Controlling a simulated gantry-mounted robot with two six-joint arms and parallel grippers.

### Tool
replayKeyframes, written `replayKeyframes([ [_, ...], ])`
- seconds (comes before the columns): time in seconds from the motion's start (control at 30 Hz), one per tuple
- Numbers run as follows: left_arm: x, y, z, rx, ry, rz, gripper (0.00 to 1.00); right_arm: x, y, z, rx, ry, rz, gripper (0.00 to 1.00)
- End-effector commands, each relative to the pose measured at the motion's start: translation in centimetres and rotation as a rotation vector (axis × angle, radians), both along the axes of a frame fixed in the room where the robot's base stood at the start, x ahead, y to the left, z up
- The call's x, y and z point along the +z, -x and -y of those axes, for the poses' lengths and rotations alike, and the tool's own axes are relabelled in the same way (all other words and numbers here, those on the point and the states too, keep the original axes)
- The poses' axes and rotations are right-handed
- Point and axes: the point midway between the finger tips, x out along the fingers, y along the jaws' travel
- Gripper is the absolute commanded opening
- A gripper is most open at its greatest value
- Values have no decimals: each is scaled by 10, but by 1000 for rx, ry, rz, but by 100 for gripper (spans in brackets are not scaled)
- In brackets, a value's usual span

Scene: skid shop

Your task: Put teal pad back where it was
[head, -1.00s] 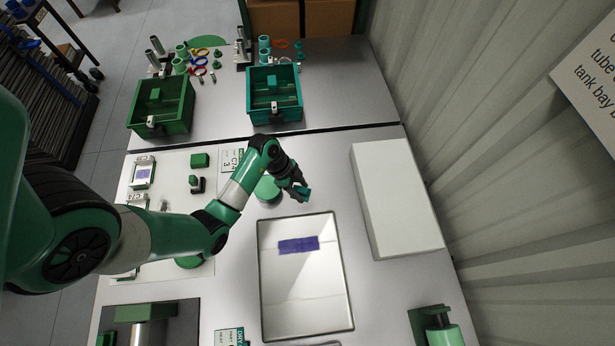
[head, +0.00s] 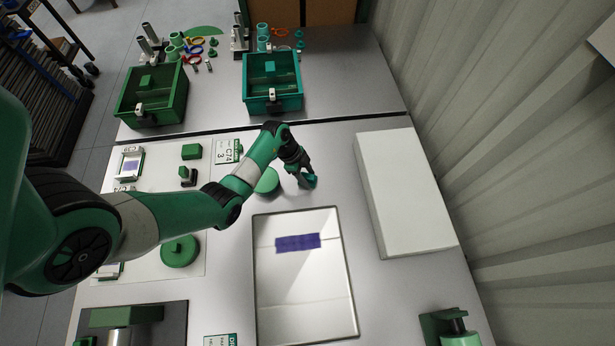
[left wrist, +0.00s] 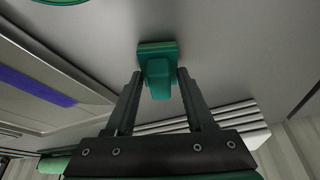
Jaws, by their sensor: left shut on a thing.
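The teal pad (head: 311,182) hangs at the end of my left arm, just above or on the bare worktop beyond the top edge of the glossy plate (head: 304,291). My left gripper (head: 304,174) is shut on it. In the left wrist view the pad (left wrist: 158,48) shows its wide base away from me, with its narrower grip block between my fingers (left wrist: 159,84). I cannot tell whether its base touches the worktop. My right gripper is out of view.
A green disc (head: 267,181) lies just left of the pad. A white box (head: 402,192) stands to the right. A teal bin (head: 272,105) and a green bin (head: 151,118) stand at the back. A purple strip (head: 298,242) lies on the plate. Bare worktop surrounds the pad.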

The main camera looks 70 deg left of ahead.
Motion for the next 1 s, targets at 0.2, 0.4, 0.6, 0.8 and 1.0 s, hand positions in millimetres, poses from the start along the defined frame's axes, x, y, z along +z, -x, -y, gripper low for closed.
replayKeyframes([
  [0.2, -3, 0, 0, 0, 0, 0, 69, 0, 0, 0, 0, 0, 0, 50],
  [0.4, -3, 0, 0, 0, 0, 0, 84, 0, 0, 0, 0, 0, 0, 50],
  [0.6, -1, 0, 0, 0, 0, 0, 84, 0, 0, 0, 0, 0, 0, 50],
  [0.8, 31, 8, -6, 2, -1, 2, 84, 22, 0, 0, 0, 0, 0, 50],
  [1.0, 78, 23, -18, 3, -1, 3, 84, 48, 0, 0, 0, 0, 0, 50],
])
